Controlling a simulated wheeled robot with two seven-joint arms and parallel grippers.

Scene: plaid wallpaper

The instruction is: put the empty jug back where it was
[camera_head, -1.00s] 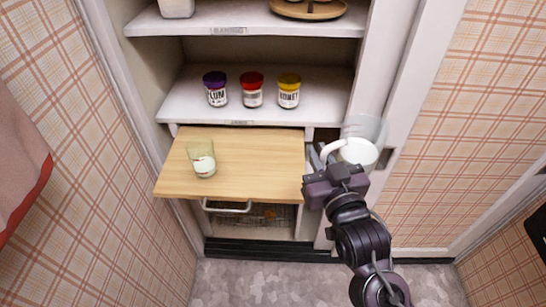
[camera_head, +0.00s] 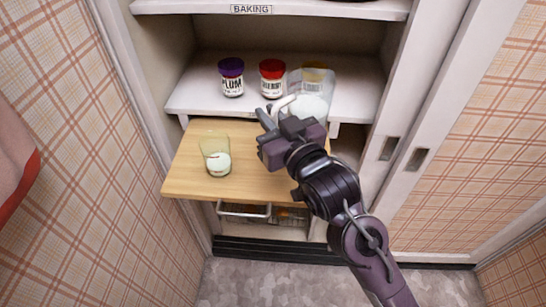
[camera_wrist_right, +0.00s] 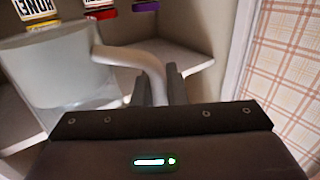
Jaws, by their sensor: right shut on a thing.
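The jug (camera_head: 318,88) is clear with a white handle and looks whitish in its lower part; I cannot tell whether that is its base or a residue. My right gripper (camera_head: 268,118) is shut on the handle and holds the jug in front of the right end of the jar shelf. In the right wrist view the handle (camera_wrist_right: 125,57) runs between the fingers (camera_wrist_right: 162,85), with the jug body (camera_wrist_right: 45,75) at the left. A glass (camera_head: 216,160) with white liquid at its bottom stands on the wooden board (camera_head: 185,180). My left gripper is out of view.
On the shelf (camera_head: 200,100) stand a purple-lidded plum jar (camera_head: 231,78), a red-lidded jar (camera_head: 272,80) and a yellow-lidded honey jar (camera_head: 318,68), the last partly behind the jug. A wire basket (camera_head: 245,210) is below the board. The shelf's left end is free.

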